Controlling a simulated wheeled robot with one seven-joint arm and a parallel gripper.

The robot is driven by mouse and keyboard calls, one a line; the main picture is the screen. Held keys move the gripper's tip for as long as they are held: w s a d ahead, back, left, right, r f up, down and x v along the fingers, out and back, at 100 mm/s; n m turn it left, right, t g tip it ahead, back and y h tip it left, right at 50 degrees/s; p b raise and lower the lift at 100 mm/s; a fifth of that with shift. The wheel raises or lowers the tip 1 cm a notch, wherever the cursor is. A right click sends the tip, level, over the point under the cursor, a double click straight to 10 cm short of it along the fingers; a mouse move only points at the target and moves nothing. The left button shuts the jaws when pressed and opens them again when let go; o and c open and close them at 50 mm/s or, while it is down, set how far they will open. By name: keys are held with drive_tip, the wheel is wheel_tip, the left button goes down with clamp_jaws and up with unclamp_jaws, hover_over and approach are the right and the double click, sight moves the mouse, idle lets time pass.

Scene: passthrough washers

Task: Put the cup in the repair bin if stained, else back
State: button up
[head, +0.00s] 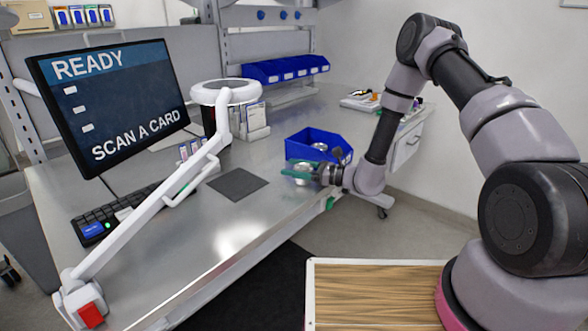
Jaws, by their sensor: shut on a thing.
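My gripper (300,171) has green fingers and is above the bench, just in front of the blue bin. It is shut on a small pale, silvery cup (302,179), partly hidden by the fingers. I cannot tell at this size whether the cup is stained. The blue open bin (296,147) stands on the bench behind the gripper. Small silvery round items (319,147) show inside it. I cannot read any label that marks it as the repair bin.
A monitor (110,100) reads "READY, SCAN A CARD" above a keyboard (110,216). A white ring lamp (224,93) on a long arm crosses the bench. A dark mat (238,184) lies on the clear metal bench top (225,232). Blue bins (287,71) line the back.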

drive_tip(key=shift+f, duration=0.15)
drive_tip(key=o, duration=1.3)
drive_tip(key=v, duration=1.2)
drive_tip(key=s+d+r+n+g+h, duration=0.15)
drive_tip(key=s+r+n+g, duration=0.35)
drive_tip(key=r, duration=0.5)
drive_tip(key=s+d+r+n+g+h, duration=0.1)
drive_tip(key=s+r+n+g+h, duration=0.2)
drive_tip(key=r+n, duration=0.45)
drive_tip(key=s+d+r+n+t+h, duration=0.2)
drive_tip(key=s+d+r+t+h, duration=0.3)
drive_tip(key=s+d+r, duration=0.2)
drive_tip(key=s+d+r+n+t+h, duration=0.2)
drive_tip(key=s+d+r+t+h, duration=0.3)
drive_tip(key=r, duration=0.7)
drive_tip(key=s+d, duration=0.2)
drive_tip(key=d, duration=0.1)
drive_tip(key=shift+r+h, duration=0.35)
drive_tip(key=shift+d+n, duration=0.1)
drive_tip(key=shift+n, duration=0.15)
